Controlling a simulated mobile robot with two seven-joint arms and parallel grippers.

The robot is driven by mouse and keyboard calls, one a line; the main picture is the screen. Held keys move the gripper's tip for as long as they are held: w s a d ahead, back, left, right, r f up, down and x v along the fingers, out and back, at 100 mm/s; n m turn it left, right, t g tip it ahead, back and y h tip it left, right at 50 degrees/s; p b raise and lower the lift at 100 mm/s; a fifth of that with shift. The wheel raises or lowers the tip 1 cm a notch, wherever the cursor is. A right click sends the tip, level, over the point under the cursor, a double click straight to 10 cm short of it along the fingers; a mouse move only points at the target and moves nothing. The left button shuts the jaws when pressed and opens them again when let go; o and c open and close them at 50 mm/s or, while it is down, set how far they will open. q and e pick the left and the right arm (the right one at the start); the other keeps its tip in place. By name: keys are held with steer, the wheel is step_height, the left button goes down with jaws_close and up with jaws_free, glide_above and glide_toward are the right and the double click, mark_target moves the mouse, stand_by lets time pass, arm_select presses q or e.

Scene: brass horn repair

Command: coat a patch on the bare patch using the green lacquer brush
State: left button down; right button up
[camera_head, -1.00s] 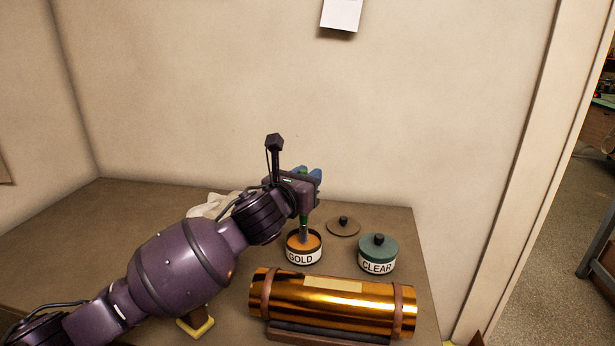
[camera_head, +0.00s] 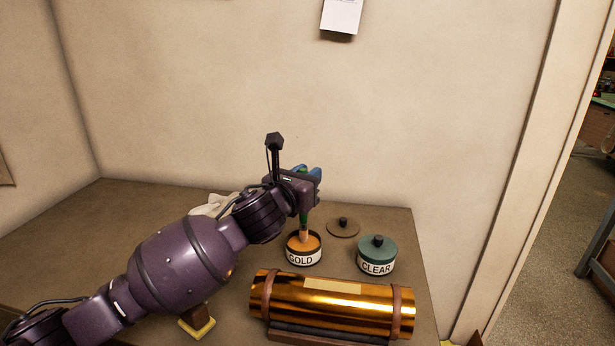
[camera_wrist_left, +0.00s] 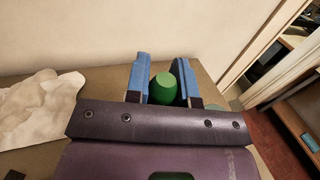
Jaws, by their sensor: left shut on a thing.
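My left gripper (camera_head: 309,176) is shut on the green lacquer brush (camera_head: 303,219), above the open tin marked GOLD (camera_head: 303,258). The brush points down, and its lower end, now orange-tan, is at the tin's orange contents. I cannot tell how deep it reaches. In the left wrist view, the green handle end (camera_wrist_left: 165,88) sits between the blue fingers (camera_wrist_left: 161,80). The bare patch (camera_head: 333,287) is a pale rectangle on top of the shiny gold tube (camera_head: 375,309), in front of the tin. My right gripper is not in view.
A closed tin marked CLEAR (camera_head: 377,254) stands right of the GOLD tin. A loose brown lid (camera_head: 343,228) lies behind. A white cloth (camera_head: 214,204) lies at the left, partly behind my arm. A yellow-edged block (camera_head: 197,328) is near the tube's left end.

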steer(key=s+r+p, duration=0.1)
steer(key=p, duration=0.1)
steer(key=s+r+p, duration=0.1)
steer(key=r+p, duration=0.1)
steer(key=p, duration=0.1)
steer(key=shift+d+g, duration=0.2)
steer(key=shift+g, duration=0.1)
stand_by(0.4)
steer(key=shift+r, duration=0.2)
